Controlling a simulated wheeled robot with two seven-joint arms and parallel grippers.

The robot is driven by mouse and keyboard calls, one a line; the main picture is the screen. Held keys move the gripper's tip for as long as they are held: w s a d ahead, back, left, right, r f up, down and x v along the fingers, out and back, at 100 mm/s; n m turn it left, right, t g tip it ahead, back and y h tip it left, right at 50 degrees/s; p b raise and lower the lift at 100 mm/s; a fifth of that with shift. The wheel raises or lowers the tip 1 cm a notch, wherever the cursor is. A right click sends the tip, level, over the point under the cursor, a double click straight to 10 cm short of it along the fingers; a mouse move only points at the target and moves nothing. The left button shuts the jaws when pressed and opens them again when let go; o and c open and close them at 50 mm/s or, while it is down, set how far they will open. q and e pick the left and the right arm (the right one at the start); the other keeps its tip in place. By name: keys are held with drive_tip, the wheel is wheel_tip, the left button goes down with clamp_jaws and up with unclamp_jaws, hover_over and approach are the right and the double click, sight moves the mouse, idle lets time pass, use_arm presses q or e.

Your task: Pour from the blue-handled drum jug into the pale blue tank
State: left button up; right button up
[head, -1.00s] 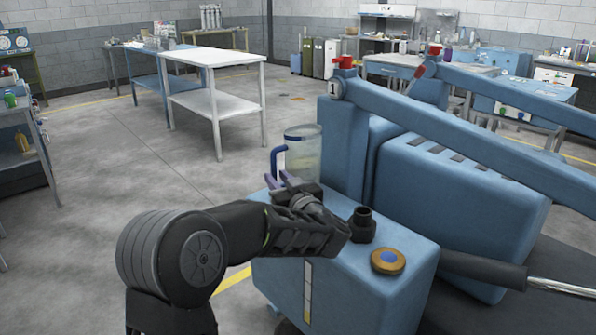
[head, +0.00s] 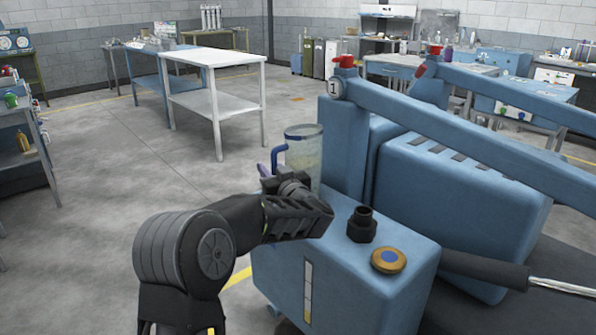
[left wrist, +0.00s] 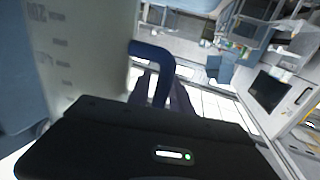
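The clear drum jug (head: 306,152) with a blue handle (head: 277,156) stands upright at the back left corner of the pale blue tank (head: 345,280); its base is hidden. My left gripper (head: 266,172) is at the jug's handle side. In the left wrist view, its purple fingers (left wrist: 162,92) lie either side of the handle (left wrist: 150,52) and look apart; contact is unclear. The jug's marked wall (left wrist: 80,50) fills the left there. The tank has an open black filler neck (head: 361,225) on top. My right gripper is out of view.
A gold cap with a blue centre (head: 388,260) lies on the tank top in front of the neck. Large blue machinery (head: 460,205) and a long blue beam (head: 460,120) stand close on the right. A white table (head: 215,55) stands farther back across open floor.

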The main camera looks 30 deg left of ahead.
use_arm(q)
drive_tip(key=shift+c, duration=0.5)
clamp_jaws()
idle(0.8)
drive_tip(key=shift+r, duration=0.1)
idle(0.4)
